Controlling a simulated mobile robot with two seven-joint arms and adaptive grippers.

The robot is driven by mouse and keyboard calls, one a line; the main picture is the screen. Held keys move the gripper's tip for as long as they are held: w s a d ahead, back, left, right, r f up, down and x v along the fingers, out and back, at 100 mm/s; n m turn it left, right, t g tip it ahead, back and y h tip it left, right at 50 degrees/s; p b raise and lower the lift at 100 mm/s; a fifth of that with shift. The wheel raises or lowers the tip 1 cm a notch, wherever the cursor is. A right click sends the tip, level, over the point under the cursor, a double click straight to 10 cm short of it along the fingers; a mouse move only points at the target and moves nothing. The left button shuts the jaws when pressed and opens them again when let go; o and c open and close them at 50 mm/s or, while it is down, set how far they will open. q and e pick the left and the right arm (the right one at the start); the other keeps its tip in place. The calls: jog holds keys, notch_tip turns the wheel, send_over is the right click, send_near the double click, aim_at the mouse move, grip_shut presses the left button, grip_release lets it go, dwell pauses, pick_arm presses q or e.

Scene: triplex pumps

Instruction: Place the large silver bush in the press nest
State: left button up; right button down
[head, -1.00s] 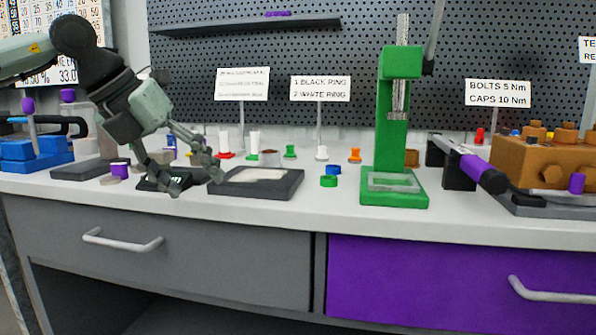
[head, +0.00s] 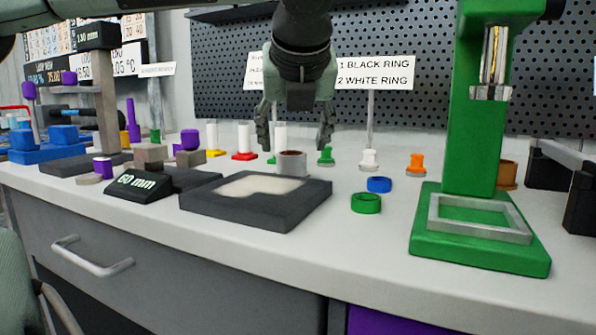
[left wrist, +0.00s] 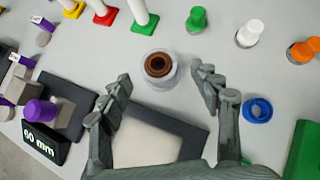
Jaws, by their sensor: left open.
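The large silver bush (head: 292,164) is a short grey cylinder with a brown inner ring, upright on the bench behind the dark tray. In the left wrist view the bush (left wrist: 159,71) shows its open top between my fingertips. My left gripper (head: 294,138) is open above the bush, a finger to each side, holding nothing. It also shows in the left wrist view (left wrist: 162,84). The green press (head: 478,120) stands at the right. Its nest, a grey rectangular frame (head: 480,232) on the green base, looks empty. My right gripper is not in view.
The dark tray (head: 205,201) with a pale insert lies in front of the bush. A blue ring (head: 379,184) and a green ring (head: 366,203) lie between tray and press. Coloured plugs, such as the orange one (head: 415,165), stand behind. A 60 mm block (head: 138,186) is at left.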

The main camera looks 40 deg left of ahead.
aim_at(291, 152)
pick_arm(q)
jog(key=x, duration=0.5)
jog(key=shift+a+b, duration=0.2)
jog(key=shift+b, duration=0.1)
jog(key=shift+c, duration=0.5)
jog(key=c, duration=1.2)
grip_shut()
jog(key=shift+r, duration=0.15)
